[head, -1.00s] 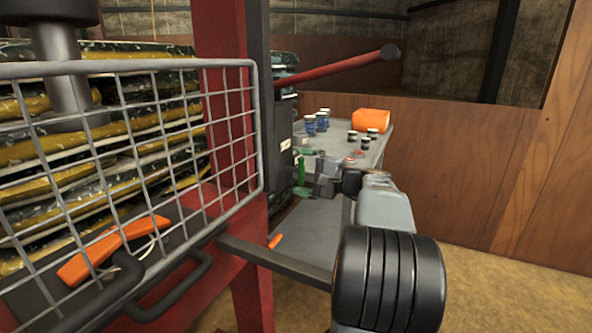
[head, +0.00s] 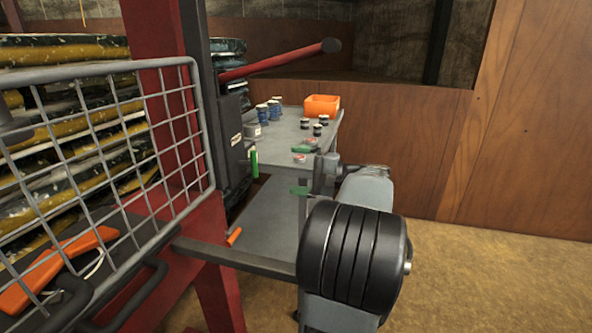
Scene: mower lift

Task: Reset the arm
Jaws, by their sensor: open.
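My arm reaches away from me at the right of centre, with a big black ridged joint in front. Beyond it, my gripper (head: 302,170) shows small and partly hidden behind my own grey wrist. Two green pieces at its far end look like its fingers, standing apart, and I see nothing held between them. In the picture the gripper overlaps the near right part of the grey cart (head: 270,213). I cannot tell its exact distance from the cart top.
A red press frame (head: 165,110) with a wire mesh guard (head: 130,140) stands close on the left. An orange-handled tool (head: 55,270) lies behind the guard. The cart carries an orange bin (head: 321,105) and several small jars (head: 275,108). Floor (head: 490,270) at right is clear.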

